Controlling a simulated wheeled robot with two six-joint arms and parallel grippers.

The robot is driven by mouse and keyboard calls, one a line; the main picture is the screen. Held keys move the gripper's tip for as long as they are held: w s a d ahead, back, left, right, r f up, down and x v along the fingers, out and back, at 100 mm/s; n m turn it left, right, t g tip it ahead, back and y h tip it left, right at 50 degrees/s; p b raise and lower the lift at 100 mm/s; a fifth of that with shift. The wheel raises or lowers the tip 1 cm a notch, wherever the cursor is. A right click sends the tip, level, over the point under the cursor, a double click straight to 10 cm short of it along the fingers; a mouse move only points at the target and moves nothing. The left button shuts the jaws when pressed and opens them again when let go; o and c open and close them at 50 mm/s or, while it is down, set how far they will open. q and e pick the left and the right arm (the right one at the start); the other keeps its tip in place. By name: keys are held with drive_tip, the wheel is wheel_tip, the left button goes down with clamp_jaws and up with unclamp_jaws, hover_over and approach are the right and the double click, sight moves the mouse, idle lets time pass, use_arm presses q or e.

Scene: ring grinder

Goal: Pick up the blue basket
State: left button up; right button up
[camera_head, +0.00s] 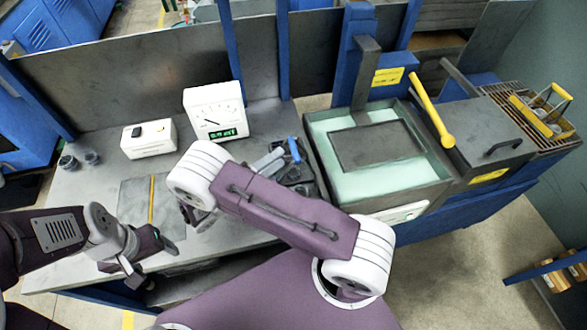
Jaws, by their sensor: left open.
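A dark wire-like basket (298,173) with a blue handle (294,149) sits on the grey bench, left of the green-filled tank. It is the only basket-like thing with blue on it that I see. My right arm hides its lower part. My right gripper (197,214) hangs over the bench left of the basket, apart from it; its own wrist covers most of its fingers. My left gripper (124,270) is open and empty at the bench's front left edge, far from the basket.
A white meter (215,112) and a white box (148,139) stand at the back of the bench. A tank (440,188) with a yellow lever (432,109) stands right of the basket. A metal plate (137,198) and small dark cups (68,162) lie left.

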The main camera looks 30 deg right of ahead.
sight(294, 148)
drive_tip(key=p+x, duration=0.1)
drive_tip(key=x, duration=0.5)
drive_tip(key=shift+s+d+r+p, duration=0.1)
drive_tip(key=shift+s+p, duration=0.05)
drive_tip(key=shift+p, duration=0.25)
drive_tip(key=shift+d, duration=0.35)
clamp_jaws()
idle(0.6)
